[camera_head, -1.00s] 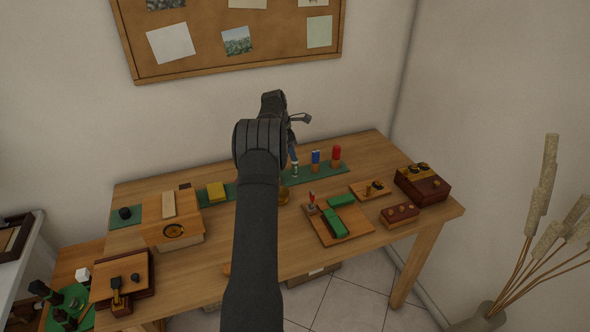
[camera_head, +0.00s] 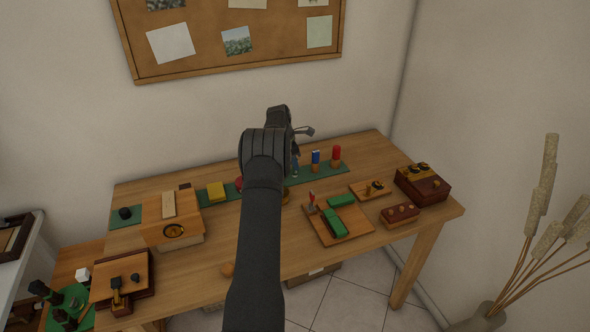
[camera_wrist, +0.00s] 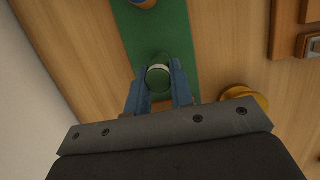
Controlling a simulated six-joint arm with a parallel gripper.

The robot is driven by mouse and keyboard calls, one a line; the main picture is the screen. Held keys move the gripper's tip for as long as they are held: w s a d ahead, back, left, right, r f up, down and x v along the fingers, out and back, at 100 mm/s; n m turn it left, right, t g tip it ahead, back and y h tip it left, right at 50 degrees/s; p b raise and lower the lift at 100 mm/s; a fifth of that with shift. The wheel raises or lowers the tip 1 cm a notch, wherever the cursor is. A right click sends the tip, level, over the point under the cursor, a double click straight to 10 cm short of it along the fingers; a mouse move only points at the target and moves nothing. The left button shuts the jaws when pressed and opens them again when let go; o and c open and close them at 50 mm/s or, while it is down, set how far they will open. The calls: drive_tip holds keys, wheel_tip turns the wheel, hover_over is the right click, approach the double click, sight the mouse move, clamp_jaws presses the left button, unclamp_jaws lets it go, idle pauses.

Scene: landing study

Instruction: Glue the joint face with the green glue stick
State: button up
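The green glue stick (camera_wrist: 158,78) stands on a green mat (camera_wrist: 180,25) in the wrist view, seen from above with a pale band below its top. My gripper (camera_wrist: 159,72) has its two blue fingers apart, one on each side of the stick; contact is not clear. In the head view my gripper (camera_head: 295,168) is low over the mat, and my arm hides most of this area. A wooden board (camera_head: 354,231) bears two green blocks (camera_head: 338,222) and a small red-topped item (camera_head: 312,201). I cannot tell which surface is the joint face.
A blue stick (camera_head: 315,157) and a red stick (camera_head: 336,153) stand right of my gripper. A round yellow-brown item (camera_wrist: 246,97) lies close to the right finger. Wooden blocks (camera_head: 401,215) and a dark box (camera_head: 422,186) stand at right. A yellow block (camera_head: 216,191) is at left.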

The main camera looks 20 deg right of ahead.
drive_tip(key=shift+r, duration=0.15)
clamp_jaws()
drive_tip(key=shift+d+v, duration=0.25)
drive_tip(key=shift+v, duration=0.7)
drive_tip(key=shift+d+v, duration=0.2)
drive_tip(key=shift+v, duration=0.75)
drive_tip(key=shift+d+v, duration=0.25)
drive_tip(key=shift+v, duration=0.65)
drive_tip(key=shift+r, duration=0.2)
drive_tip(key=shift+o, duration=0.8)
unclamp_jaws()
clamp_jaws()
